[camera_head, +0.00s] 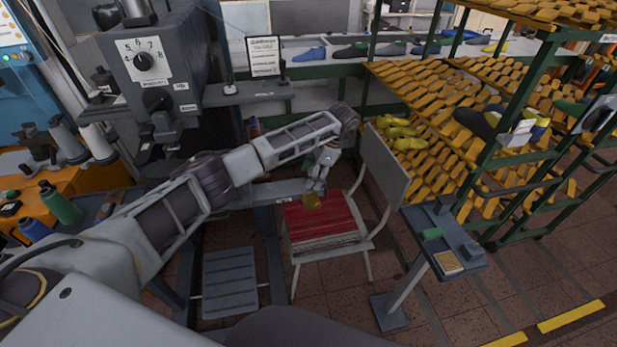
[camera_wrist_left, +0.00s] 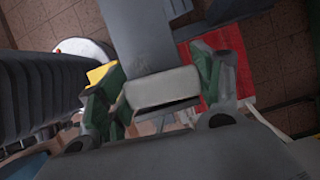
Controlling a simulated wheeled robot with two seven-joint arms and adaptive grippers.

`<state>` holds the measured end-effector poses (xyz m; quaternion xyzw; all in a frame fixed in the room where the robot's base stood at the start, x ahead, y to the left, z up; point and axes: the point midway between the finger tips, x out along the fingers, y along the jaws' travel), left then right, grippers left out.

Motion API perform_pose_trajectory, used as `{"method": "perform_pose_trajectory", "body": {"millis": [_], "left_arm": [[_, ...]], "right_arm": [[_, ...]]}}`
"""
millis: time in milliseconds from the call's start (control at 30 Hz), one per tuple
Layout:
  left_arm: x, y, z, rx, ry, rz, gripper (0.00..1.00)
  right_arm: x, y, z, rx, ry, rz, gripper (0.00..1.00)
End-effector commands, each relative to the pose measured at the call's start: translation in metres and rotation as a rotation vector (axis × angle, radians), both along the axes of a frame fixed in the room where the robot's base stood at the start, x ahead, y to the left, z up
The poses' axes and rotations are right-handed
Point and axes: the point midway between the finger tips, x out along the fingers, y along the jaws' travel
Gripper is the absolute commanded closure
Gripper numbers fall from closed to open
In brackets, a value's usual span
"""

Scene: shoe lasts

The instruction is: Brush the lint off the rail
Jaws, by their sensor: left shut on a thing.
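My left gripper (camera_head: 318,180) reaches across from the left, fingers down, over the red seat of a chair, at the right end of a grey rail-like bar (camera_head: 265,191). In the left wrist view the gripper's green-padded fingers (camera_wrist_left: 160,92) stand either side of a pale grey block (camera_wrist_left: 165,86). A grey bar (camera_wrist_left: 140,35) runs up from that block, and a yellow patch (camera_wrist_left: 99,73) shows by the left finger. I cannot make out lint or the brush's shape clearly. My right gripper is not in view.
The chair's backrest (camera_head: 384,165) rises right of the gripper. A grey machine with a dial (camera_head: 150,60) stands at the left. A small pedestal stand (camera_head: 445,240) is right of the chair. Racks of yellow shoe lasts (camera_head: 440,90) fill the right side.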

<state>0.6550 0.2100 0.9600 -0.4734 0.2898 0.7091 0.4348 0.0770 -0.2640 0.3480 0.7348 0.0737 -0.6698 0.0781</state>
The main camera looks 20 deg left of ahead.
Motion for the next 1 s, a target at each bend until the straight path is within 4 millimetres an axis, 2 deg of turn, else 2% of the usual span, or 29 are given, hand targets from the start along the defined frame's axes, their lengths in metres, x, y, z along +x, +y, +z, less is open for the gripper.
{"method": "perform_pose_trajectory", "body": {"millis": [733,1000], "left_arm": [[0.000,0.000,0.001,0.000,0.001,0.000,0.62],[-0.005,0.009,0.002,0.000,0.001,0.000,0.62]], "right_arm": [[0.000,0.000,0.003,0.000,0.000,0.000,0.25],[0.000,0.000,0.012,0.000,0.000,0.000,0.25]]}}
